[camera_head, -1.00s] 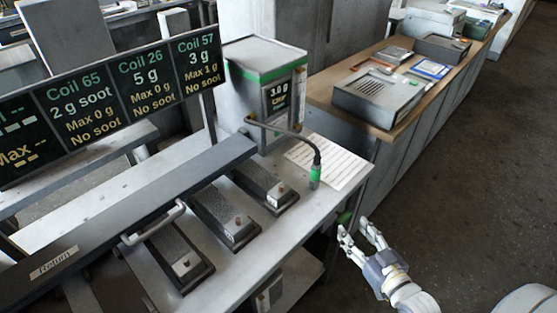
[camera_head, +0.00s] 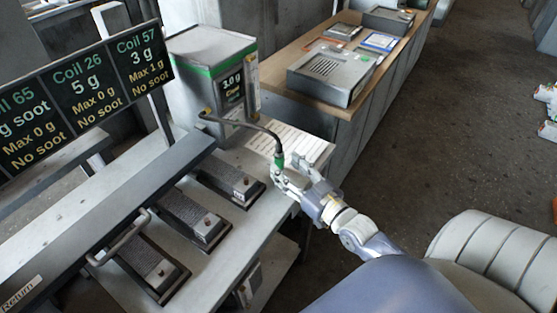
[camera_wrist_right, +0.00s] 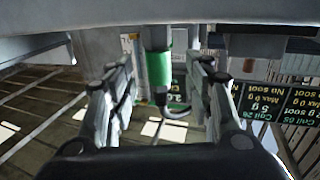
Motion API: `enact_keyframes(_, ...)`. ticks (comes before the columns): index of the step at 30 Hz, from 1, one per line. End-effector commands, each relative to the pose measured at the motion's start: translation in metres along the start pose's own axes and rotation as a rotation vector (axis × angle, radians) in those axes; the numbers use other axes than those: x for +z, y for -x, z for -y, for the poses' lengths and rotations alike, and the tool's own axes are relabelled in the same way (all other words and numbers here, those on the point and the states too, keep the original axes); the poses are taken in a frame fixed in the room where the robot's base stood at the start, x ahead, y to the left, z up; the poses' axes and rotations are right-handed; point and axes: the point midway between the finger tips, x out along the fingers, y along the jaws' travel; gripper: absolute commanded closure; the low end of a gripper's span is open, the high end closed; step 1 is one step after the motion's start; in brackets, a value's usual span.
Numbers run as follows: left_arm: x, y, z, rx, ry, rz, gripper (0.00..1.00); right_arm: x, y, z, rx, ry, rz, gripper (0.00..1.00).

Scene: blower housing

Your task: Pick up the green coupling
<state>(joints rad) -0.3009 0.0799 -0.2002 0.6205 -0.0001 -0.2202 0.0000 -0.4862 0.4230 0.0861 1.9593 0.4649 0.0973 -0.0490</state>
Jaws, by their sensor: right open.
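The green coupling (camera_head: 279,160) hangs at the end of a black cable (camera_head: 245,124) that comes from the grey box with a green band. My right gripper (camera_head: 284,176) is open at the coupling, over the bench's right edge. In the right wrist view, the green coupling (camera_wrist_right: 158,68) stands upright between the two spread fingers, with visible gaps on both sides. Its tip points toward a dark hooked shape below. My left gripper is not in view.
The grey box (camera_head: 205,75) stands behind the coupling. A white printed sheet (camera_head: 300,141) lies beside it. Several black pedal-like units (camera_head: 228,180) sit on the bench to the left. A sign board (camera_head: 85,85) stands at the left. Floor is open at the right.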

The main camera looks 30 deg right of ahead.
Motion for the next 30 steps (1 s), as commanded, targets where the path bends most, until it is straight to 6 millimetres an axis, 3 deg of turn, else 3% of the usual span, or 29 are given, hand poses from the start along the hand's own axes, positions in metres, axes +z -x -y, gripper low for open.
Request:
enact_keyframes(10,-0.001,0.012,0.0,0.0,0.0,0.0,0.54,0.001,-0.041,-0.002,0.0,0.0,-0.001,0.53)
enact_keyframes(20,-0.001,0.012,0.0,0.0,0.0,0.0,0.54,0.003,-0.046,-0.001,-0.001,0.0,0.001,0.53)
enact_keyframes(26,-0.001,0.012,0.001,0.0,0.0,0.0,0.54,0.003,-0.046,-0.001,-0.001,0.0,0.001,0.96)
enact_keyframes(27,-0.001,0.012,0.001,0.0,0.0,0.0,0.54,0.003,-0.046,-0.001,-0.001,0.0,0.001,1.0)
enact_keyframes(30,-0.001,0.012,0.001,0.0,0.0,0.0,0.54,0.002,-0.046,-0.001,-0.001,0.0,-0.002,1.0)
